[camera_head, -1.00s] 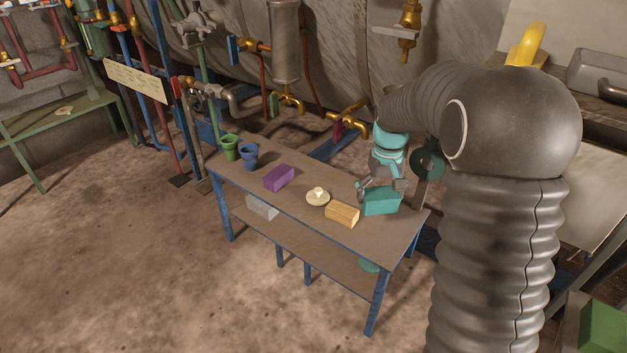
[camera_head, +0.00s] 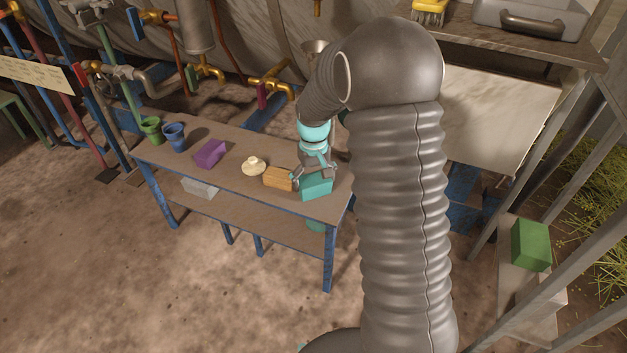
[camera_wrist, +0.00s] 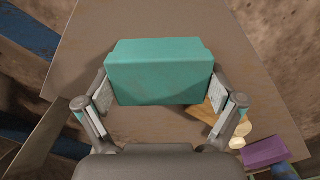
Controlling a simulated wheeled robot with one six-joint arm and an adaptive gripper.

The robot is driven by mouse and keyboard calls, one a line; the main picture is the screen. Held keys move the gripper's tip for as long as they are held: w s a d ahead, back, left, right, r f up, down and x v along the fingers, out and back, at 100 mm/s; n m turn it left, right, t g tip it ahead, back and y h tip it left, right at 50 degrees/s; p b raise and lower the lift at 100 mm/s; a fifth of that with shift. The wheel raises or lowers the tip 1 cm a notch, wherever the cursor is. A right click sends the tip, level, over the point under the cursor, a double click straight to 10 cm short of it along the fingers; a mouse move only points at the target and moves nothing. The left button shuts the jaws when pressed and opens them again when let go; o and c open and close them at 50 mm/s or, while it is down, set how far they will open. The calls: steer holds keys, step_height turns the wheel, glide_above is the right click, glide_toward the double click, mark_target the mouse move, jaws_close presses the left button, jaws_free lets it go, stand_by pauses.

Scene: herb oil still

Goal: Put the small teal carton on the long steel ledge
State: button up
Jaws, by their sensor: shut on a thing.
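The small teal carton (camera_head: 317,188) is at the right end of the work table (camera_head: 225,140). My gripper (camera_head: 313,172) is above it and shut on it. In the wrist view the carton (camera_wrist: 160,70) sits between the two fingers of my gripper (camera_wrist: 160,92), one at each end. I cannot tell whether its underside touches the table. A long metal shelf (camera_head: 455,33) runs along the top right of the head view. A lower grey ledge (camera_head: 514,292) stands at the right. I cannot tell for certain which is the long steel ledge.
An orange-tan block (camera_head: 277,178) lies close beside my gripper. A pale dish (camera_head: 253,168), a purple block (camera_head: 209,153), a blue pot (camera_head: 174,136) and a green pot (camera_head: 151,130) stand further left. A yellow brush (camera_head: 430,12) and grey case (camera_head: 530,18) occupy the shelf; a green box (camera_head: 531,244) is at right.

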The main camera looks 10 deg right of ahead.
mark_target(313, 178)
steer(key=shift+f, duration=0.1)
steer(key=o, duration=1.2)
step_height(313, 178, up, 11)
steer(key=s+r+t+p, duration=0.1)
steer(key=s+r, duration=0.6)
steer(key=r, duration=0.1)
steer(key=s+r+m+t, duration=0.1)
steer(key=s+t, duration=0.3)
steer(key=s, duration=1.8)
steer(key=shift+s+d+r+m+t, duration=0.3)
steer(key=shift+s+r+m, duration=0.1)
steer(key=shift+r, duration=0.45)
